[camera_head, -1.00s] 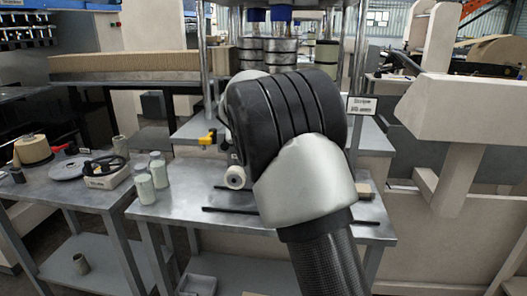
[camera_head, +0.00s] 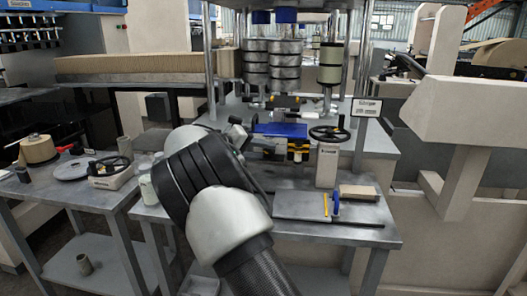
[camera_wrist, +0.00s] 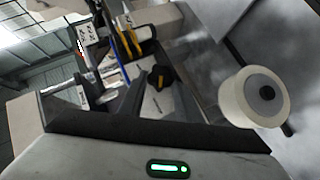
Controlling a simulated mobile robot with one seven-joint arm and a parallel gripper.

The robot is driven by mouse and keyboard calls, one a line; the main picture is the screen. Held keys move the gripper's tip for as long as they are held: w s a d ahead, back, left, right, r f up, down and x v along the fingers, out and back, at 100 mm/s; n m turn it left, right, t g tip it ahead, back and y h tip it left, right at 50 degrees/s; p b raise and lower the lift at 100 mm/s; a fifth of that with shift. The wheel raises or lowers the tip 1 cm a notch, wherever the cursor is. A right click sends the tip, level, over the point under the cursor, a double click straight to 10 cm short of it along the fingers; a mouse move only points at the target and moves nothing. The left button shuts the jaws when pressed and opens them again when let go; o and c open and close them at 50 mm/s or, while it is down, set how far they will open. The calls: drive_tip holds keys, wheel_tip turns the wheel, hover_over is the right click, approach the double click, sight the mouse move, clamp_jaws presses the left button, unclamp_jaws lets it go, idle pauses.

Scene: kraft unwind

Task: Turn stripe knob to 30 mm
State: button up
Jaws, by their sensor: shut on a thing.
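My gripper (camera_head: 238,138) reaches past my bent arm to the machine's front, left of centre in the head view; its fingertips are mostly hidden there. In the wrist view a black knob with a yellow centre (camera_wrist: 160,77) lies just ahead of my gripper (camera_wrist: 150,90), which is shut on it. The finger contact is partly hidden. A label with dark marks stands behind the knob, too small to read. I cannot read any millimetre value or knob setting.
A white roll (camera_wrist: 255,95) lies right of the knob in the wrist view. In the head view a blue-topped unit (camera_head: 280,130) and a black handwheel (camera_head: 329,134) stand right of my gripper. A flat plate (camera_head: 300,206) lies on the bench in front. A white-based handwheel (camera_head: 110,172) is at left.

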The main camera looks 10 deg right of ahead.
idle(0.4)
drive_tip(key=o, duration=1)
drive_tip(key=shift+o, duration=0.2)
drive_tip(key=shift+a, duration=0.1)
drive_tip(key=p+v, duration=0.2)
drive_tip(key=v, duration=1.5)
drive_tip(key=shift+a+f, duration=0.2)
drive_tip(key=shift+a, duration=0.1)
